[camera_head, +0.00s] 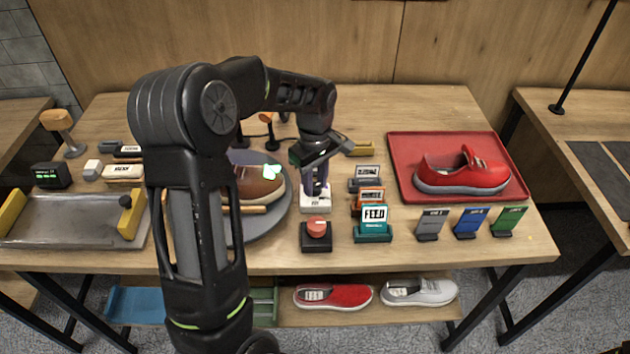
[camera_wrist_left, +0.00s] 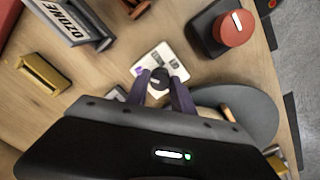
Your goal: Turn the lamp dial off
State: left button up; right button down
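A small dark dial (camera_wrist_left: 160,78) with a light mark stands on a white base plate (camera_wrist_left: 146,67) in the left wrist view. I cannot read which device this dial belongs to. My left gripper (camera_wrist_left: 160,82) points down over it, with one finger on each side of the dial. Whether the fingers touch it or stand slightly apart is not clear. In the head view my left gripper (camera_head: 317,180) hides the dial. My right gripper is not in view.
A red-topped dial on a black box (camera_head: 317,230) stands close in front. A brown shoe (camera_head: 255,187) lies on the round grey mat (camera_head: 255,232) to the left. Several small signs, including a teal one (camera_head: 373,224), and a red tray (camera_head: 408,152) with a red shoe are right.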

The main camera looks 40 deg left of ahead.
pick_arm(q)
grip_shut()
jog(key=shift+m, duration=0.4)
jog(key=m+b, duration=0.1)
jog(key=m, duration=0.9)
jog(key=shift+m+b, duration=0.3)
jog(key=shift+m, duration=0.1)
jog(key=m, duration=1.2)
jog(key=shift+m, duration=0.3)
jog(key=o, duration=0.6)
grip_release()
